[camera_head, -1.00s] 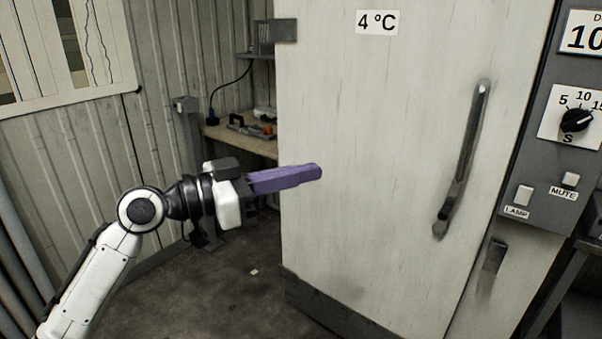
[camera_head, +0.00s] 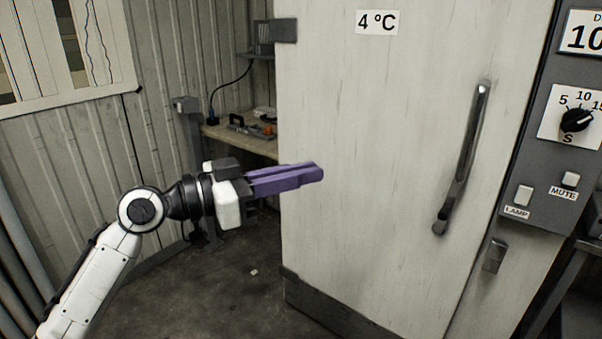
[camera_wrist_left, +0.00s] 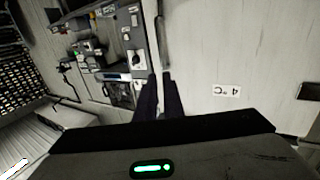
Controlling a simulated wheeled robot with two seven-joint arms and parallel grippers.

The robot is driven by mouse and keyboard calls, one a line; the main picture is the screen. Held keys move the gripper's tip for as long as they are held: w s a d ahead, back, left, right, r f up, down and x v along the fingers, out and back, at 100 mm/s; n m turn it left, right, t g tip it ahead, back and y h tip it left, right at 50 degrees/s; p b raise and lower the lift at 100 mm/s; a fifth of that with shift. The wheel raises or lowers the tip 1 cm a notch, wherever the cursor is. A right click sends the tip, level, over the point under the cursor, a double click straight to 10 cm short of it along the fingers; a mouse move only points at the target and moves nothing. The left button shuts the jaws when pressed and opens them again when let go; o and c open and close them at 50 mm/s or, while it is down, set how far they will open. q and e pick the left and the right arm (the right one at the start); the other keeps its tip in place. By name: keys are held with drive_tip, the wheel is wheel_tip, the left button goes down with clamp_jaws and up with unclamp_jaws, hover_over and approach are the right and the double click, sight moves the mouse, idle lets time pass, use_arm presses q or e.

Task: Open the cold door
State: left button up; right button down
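The cold door (camera_head: 385,130) is a tall pale panel with a "4 °C" label, and it looks shut. Its long metal handle (camera_head: 463,160) runs steeply near the door's right edge. My left gripper (camera_head: 318,173) has purple fingers, a little apart and empty, in front of the door's left part. In the picture it is well left of the handle. In the left wrist view the two dark fingers (camera_wrist_left: 160,98) show a narrow gap, with the door (camera_wrist_left: 240,45) beyond them. My right gripper is not in view.
A grey control panel (camera_head: 541,205) with a dial, LAMP and MUTE switches stands right of the door. A dark hinge (camera_head: 285,31) is at the door's upper left. A workbench (camera_head: 240,140) with tools stands behind on the left.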

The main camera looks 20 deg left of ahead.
use_arm(q)
drive_tip(key=o, duration=0.7)
